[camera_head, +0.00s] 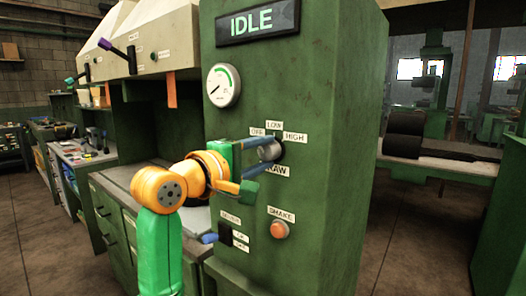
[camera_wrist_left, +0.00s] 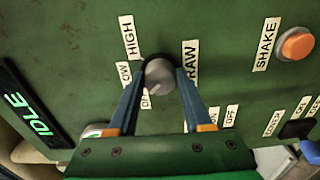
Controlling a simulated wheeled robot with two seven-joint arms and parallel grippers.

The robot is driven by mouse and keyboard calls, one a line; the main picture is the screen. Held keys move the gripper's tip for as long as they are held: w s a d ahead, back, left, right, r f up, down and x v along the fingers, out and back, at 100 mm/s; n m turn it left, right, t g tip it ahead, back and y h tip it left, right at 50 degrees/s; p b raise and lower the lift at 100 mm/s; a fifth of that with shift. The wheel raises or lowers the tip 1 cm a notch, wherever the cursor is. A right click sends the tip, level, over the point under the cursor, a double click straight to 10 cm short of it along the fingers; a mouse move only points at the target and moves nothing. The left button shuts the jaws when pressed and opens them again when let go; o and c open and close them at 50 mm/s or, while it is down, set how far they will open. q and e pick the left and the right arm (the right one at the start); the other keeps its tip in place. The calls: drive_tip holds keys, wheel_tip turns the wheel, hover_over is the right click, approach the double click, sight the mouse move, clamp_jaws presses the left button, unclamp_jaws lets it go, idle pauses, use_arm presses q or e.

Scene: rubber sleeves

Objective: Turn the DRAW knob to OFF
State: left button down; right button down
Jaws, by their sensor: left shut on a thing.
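The DRAW knob (camera_head: 268,150) is a round grey knob on the green cabinet front, with OFF, LOW and HIGH labels around its upper side and DRAW below. It also shows in the left wrist view (camera_wrist_left: 158,72), where a small light mark seems to lie on the side near the partly covered OFF label. The exact setting is hard to tell. My left gripper (camera_head: 264,155) is shut on the knob, with one blue finger on each side of it, as the left wrist view (camera_wrist_left: 158,84) also shows. My right gripper is out of view.
The orange SHAKE button (camera_head: 279,229) sits below the knob. A black switch with a blue lever (camera_head: 208,238) is at lower left, below my gripper. A gauge (camera_head: 223,85) and a lit IDLE display (camera_head: 258,22) are above. Floor is clear at right.

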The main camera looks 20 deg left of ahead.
use_arm(q)
drive_tip(key=shift+n, duration=0.3)
drive_tip(key=shift+c, duration=1.6)
unclamp_jaws()
drive_tip(key=b+v, duration=0.2)
drive_tip(key=v, duration=0.5)
